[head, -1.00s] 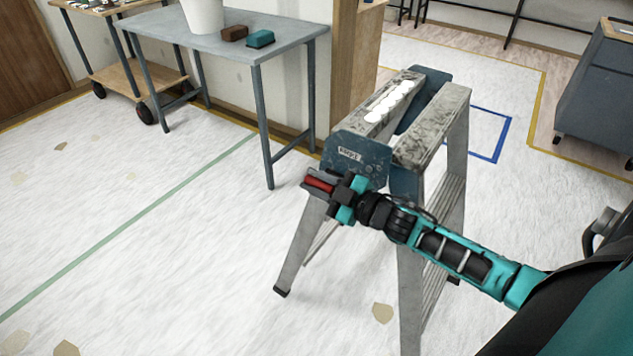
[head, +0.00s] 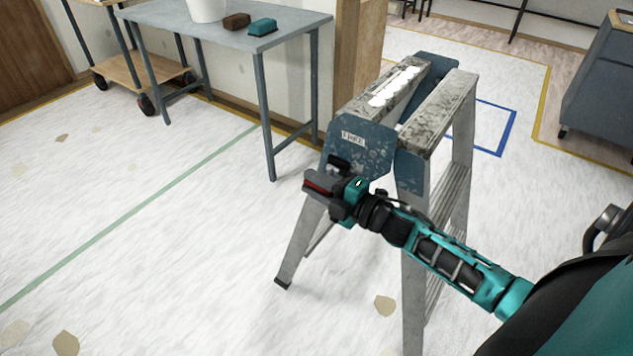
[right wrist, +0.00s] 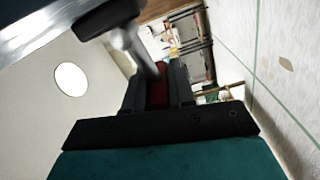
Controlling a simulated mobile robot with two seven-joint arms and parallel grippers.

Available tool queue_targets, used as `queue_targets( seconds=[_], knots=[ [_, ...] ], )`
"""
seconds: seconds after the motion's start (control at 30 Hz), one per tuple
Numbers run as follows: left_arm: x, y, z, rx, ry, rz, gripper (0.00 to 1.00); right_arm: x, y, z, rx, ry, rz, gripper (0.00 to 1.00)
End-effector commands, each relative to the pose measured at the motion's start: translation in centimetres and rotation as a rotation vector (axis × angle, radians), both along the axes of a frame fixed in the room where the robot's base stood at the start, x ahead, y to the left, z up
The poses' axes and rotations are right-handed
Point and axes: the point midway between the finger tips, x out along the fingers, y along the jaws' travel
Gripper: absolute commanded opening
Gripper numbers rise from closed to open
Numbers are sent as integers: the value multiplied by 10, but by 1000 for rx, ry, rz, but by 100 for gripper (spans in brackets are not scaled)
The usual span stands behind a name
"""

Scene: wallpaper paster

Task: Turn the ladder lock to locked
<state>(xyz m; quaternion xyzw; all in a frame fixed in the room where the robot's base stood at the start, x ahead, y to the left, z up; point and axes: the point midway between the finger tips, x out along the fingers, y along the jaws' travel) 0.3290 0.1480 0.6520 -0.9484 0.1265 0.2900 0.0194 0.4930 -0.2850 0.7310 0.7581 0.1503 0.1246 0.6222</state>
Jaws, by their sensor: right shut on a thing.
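The stepladder (head: 440,112) stands open on the floor, with grey steps and blue end plates. Its red ladder lock handle (head: 319,187) shows at the near side, just below the labelled blue plate. My right gripper (head: 318,184) is shut on this handle. In the right wrist view, the red handle (right wrist: 158,92) lies between the dark fingers, with a grey metal rod (right wrist: 136,48) beside it. The fingers hide much of the handle, so I cannot read the lock's setting. My left gripper is not in view.
A grey table (head: 222,36) with a white bucket (head: 207,9), a brown block (head: 237,21) and a teal block (head: 262,26) stands behind, to the left. A wheeled cart (head: 148,72) is at far left. The floor left of the ladder is clear.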

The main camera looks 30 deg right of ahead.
Motion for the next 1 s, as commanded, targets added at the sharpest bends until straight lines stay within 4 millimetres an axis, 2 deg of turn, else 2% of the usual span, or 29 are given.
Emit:
queue_targets(
  seconds=[0.03, 0.1, 0.5, 1.0],
  knots=[
    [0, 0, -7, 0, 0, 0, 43, -1, 1, -10, -38, -10, 0, 0],
    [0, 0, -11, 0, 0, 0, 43, -1, 0, -13, -97, -33, 0, 0],
    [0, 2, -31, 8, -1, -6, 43, 1, -5, -27, -354, -139, 0, 0],
    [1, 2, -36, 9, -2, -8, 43, 2, -8, -30, -449, -178, 0, 0]
  ],
)
